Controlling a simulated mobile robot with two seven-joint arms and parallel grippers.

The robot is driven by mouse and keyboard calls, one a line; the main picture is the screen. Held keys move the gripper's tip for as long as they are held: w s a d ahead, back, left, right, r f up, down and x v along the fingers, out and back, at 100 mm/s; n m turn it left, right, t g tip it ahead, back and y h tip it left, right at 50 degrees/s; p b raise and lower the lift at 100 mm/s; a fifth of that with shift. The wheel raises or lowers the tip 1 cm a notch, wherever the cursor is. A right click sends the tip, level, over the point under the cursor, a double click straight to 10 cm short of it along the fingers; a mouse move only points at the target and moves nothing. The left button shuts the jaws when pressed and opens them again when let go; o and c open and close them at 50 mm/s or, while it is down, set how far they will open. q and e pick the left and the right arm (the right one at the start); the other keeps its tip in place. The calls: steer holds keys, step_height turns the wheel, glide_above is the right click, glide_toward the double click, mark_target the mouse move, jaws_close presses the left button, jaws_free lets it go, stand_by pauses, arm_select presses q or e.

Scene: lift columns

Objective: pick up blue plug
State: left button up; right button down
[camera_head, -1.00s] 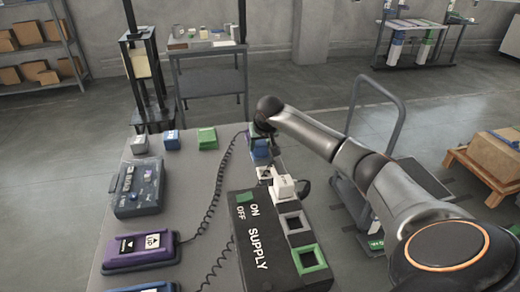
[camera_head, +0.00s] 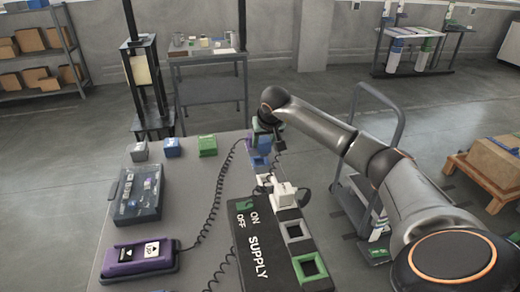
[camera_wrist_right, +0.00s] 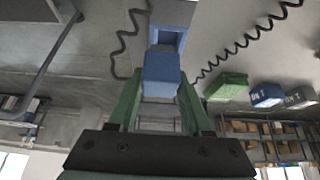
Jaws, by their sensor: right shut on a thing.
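The blue plug (camera_head: 263,145) is between the fingers of my right gripper (camera_head: 265,131) at the far right of the grey table. In the right wrist view the blue plug (camera_wrist_right: 161,73) sits between two green fingers, and my right gripper (camera_wrist_right: 160,90) is shut on it. A blue socket (camera_head: 259,162) of the supply box is just below the plug; its opening (camera_wrist_right: 168,38) shows beyond the plug in the wrist view. The plug looks out of the socket, but the gap is hard to judge. My left gripper is not in view.
The black supply box (camera_head: 262,262) holds a white plug (camera_head: 284,195), a grey socket (camera_head: 295,231) and a green socket (camera_head: 311,267). Grey (camera_head: 140,151), blue (camera_head: 172,147) and green (camera_head: 207,145) blocks line the far table edge. A purple pendant (camera_head: 140,255) with a coiled cord lies left.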

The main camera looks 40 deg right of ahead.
arm_select(q)
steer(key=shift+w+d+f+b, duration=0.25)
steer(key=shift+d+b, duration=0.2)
steer(key=shift+b, duration=0.25)
arm_select(e)
steer(key=s+d+r, duration=0.1)
steer(key=s+r, duration=0.7)
steer(key=s, duration=0.4)
steer(key=shift+s, duration=0.3)
steer(key=shift+r, duration=0.15)
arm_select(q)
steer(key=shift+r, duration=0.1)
arm_select(e)
steer(key=shift+r, duration=0.1)
